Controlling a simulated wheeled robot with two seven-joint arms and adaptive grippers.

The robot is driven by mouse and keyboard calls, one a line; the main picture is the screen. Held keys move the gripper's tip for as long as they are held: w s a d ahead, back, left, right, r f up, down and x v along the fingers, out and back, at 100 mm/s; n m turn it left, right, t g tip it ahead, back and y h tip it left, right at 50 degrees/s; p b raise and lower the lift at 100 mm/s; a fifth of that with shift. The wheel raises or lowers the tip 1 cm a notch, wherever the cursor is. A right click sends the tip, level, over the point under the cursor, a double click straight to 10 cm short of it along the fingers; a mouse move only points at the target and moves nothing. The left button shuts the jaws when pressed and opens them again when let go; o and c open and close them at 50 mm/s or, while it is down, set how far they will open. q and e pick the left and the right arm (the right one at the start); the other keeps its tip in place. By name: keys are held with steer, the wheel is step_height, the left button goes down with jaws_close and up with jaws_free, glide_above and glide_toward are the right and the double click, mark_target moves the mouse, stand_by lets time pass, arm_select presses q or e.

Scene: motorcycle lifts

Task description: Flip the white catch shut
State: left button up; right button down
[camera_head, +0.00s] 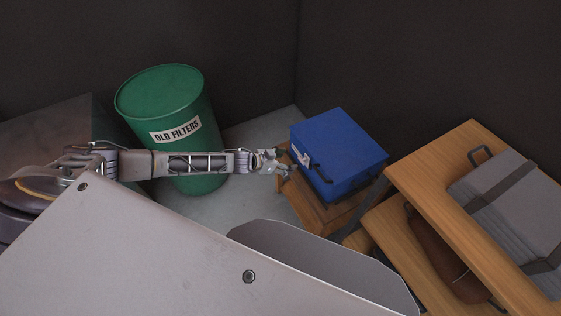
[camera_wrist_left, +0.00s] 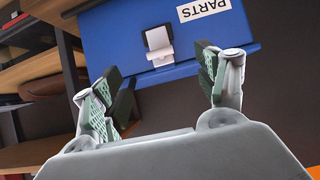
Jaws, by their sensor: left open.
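A blue box (camera_head: 340,155) stands on a wooden surface to the right of my left gripper (camera_head: 277,162). In the left wrist view, the blue box (camera_wrist_left: 115,40) shows a white PARTS label (camera_wrist_left: 203,9) upside down. The white catch (camera_wrist_left: 158,42) is on that face, a squarish plate with a small light tab at its lower end. I cannot tell how far the plate stands off the box. My left gripper (camera_wrist_left: 158,68) is open and empty, its green-padded fingers on either side of the catch in view, apparently apart from it. In the head view I cannot make out the catch.
A green OLD FILTERS drum (camera_head: 165,95) stands behind my left arm. A wooden shelf unit (camera_head: 425,170) with a strapped grey stack (camera_head: 515,205) and a brown object (camera_head: 435,255) is to the right. Dark walls rise behind the box. Grey floor shows between drum and box.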

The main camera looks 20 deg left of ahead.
arm_select(q)
steer(key=shift+v, duration=1.25)
